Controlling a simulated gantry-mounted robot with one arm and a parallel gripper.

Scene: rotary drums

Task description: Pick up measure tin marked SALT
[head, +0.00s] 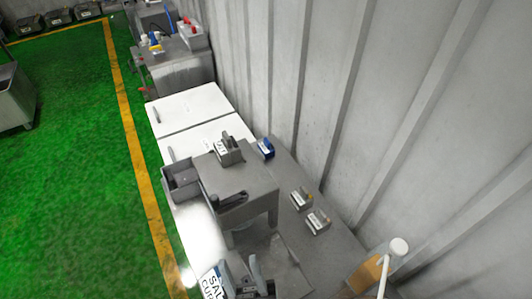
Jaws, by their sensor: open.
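A dark grey tin (230,150) with a white label stands on top of a grey raised stand (245,180). The lettering on its label is small and tilted, and I can only partly make it out. At the bottom edge a larger white label (211,283) reads "SAL" and "CUR", with the rest cut off. Beside that label, my gripper (242,268) appears as dark, partly cropped jaws, open, with nothing visible between them. It is well below and apart from the tin on the stand.
A dark open bin (182,183) sits left of the stand. A blue-and-white block (265,148) and two small labelled blocks (301,198) (318,221) lie on the grey bench by the corrugated wall. White-topped units (190,108) stand behind. Green floor is open on the left.

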